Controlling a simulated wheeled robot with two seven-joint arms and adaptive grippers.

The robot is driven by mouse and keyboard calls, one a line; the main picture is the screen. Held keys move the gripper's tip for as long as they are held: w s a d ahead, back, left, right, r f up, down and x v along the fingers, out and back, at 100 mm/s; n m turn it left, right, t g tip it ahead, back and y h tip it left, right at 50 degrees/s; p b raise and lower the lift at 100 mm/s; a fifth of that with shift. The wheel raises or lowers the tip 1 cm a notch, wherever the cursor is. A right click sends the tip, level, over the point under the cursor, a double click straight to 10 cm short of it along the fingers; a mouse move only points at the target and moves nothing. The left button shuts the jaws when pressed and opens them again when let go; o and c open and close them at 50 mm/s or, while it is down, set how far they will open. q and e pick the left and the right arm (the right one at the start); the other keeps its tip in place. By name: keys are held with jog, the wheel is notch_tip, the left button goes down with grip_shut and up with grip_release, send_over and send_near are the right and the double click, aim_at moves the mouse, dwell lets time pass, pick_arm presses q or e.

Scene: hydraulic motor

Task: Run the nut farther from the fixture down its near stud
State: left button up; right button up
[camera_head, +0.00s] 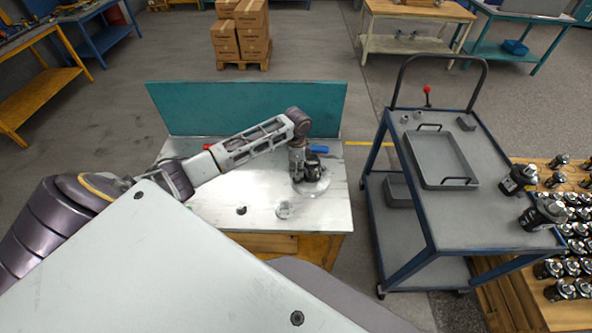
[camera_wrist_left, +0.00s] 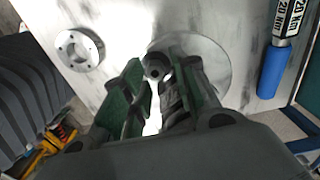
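My left gripper (camera_head: 306,178) points down over a round pale disc (camera_head: 322,186) on the workbench. In the left wrist view its green-padded fingers (camera_wrist_left: 157,75) stand apart, with a small dark round part with a hole (camera_wrist_left: 154,69) at their tips. This part may be a nut on a stud; I cannot tell whether the fingers touch it. More dark metal shows behind the right finger. The fingers hide much of it, and I cannot make out the studs or a second nut. My right gripper is not in view.
A pale flange with holes (camera_wrist_left: 80,50) lies on the bench beside the disc; it also shows in the head view (camera_head: 285,210). A blue-handled tool (camera_head: 319,149) lies behind the gripper. A blue trolley (camera_head: 455,215) with a grey tray (camera_head: 440,158) stands right of the bench.

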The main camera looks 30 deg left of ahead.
pick_arm(q)
jog(key=shift+w+d+r, duration=0.1)
jog(key=shift+d+r, duration=0.15)
jog(key=shift+r, duration=0.25)
jog(key=shift+w+d+r, duration=0.1)
jog(key=shift+d+r, duration=0.1)
jog(key=shift+r, duration=0.25)
jog(key=o, duration=0.6)
jog(key=shift+s+d+r, duration=0.1)
jog(key=shift+r, duration=0.8)
jog(key=shift+w+r, duration=0.2)
jog(key=shift+r, duration=0.75)
jog(key=shift+s+a+r, duration=0.1)
jog(key=shift+s+r, duration=0.05)
jog(key=shift+r, duration=0.35)
jog(key=shift+s+a+r, duration=0.1)
jog(key=shift+r, duration=0.4)
